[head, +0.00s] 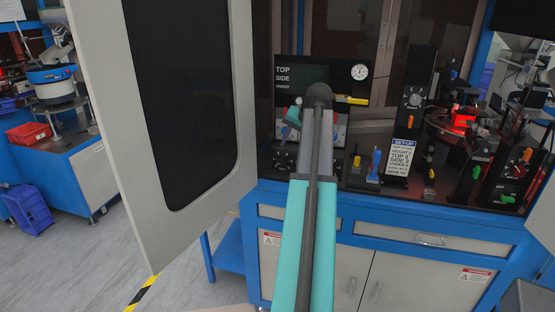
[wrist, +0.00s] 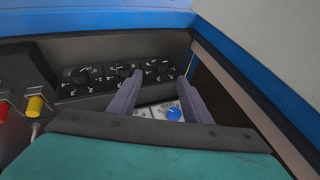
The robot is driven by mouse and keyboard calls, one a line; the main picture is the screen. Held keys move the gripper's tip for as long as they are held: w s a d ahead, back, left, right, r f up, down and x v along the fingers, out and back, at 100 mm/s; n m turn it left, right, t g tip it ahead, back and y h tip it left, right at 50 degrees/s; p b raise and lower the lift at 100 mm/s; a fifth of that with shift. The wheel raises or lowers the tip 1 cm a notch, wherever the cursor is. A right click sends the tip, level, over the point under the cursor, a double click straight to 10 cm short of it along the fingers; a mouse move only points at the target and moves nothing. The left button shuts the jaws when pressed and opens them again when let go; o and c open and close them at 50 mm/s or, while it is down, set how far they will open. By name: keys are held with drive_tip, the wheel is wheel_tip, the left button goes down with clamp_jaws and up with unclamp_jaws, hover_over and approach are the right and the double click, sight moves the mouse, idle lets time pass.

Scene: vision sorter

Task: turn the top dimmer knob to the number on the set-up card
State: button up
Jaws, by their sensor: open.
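The set-up card (head: 403,160) is white with a blue heading and hangs below a black post on the bench. It has a line for TOP, but I cannot read its number surely. In the wrist view a black panel carries a row of black dimmer knobs: a left knob (wrist: 80,75), a middle knob (wrist: 124,70) and a right knob (wrist: 161,66). Small white numbers ring them; I cannot tell which is the top one. My gripper (wrist: 159,78) is open, its fingers either side of the right knob's area. Contact is unclear. In the head view my arm hides part of the panel.
A blue knob (wrist: 174,113) on a white plate shows between the fingers. A yellow button (wrist: 35,105) stands left. In the head view an open cabinet door (head: 190,110) stands close left of my arm. A blue stack (head: 374,166) and a black post (head: 412,100) stand right.

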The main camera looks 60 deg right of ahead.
sight(282, 163)
drive_tip(key=shift+w+d+r, duration=0.1)
drive_tip(key=shift+w+r, duration=0.05)
drive_tip(key=shift+r, duration=0.3)
drive_tip(key=shift+w+f, duration=0.1)
drive_tip(key=shift+f, duration=0.1)
drive_tip(key=shift+p+x, duration=1.4)
drive_tip(key=shift+x, duration=5.35)
drive_tip(key=shift+d, duration=0.1)
drive_tip(key=c, duration=1)
drive_tip(key=shift+c, duration=0.2)
